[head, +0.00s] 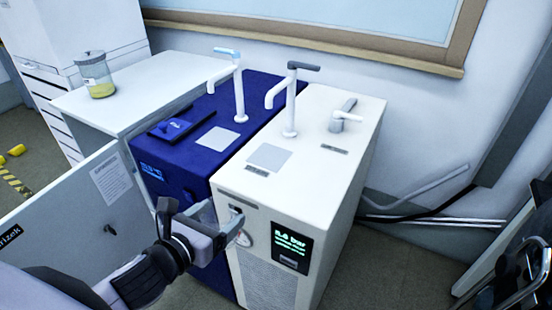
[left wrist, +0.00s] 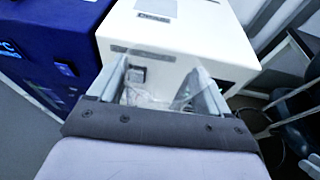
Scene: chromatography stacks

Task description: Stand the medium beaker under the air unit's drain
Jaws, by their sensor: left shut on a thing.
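The air unit (head: 300,185) is the white cabinet with a lit pressure display (head: 291,246); its top and front also show in the left wrist view (left wrist: 200,40). A small dark fitting, perhaps the drain (head: 236,210), sits high on its front; it also shows in the left wrist view (left wrist: 137,75). My left gripper (head: 205,222) is in front of the units. In the left wrist view, its fingers (left wrist: 160,85) are shut on a clear, see-through vessel (left wrist: 188,92), apparently the medium beaker. Its outline is faint, and its size and tilt are hard to tell. My right gripper is not in view.
A blue unit (head: 185,150) stands against the air unit's left side. White taps (head: 240,95) rise from both tops. A lidded jar with yellow liquid (head: 98,85) stands on a white cabinet (head: 125,105) at left. Pipes (head: 420,190) run along the right wall.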

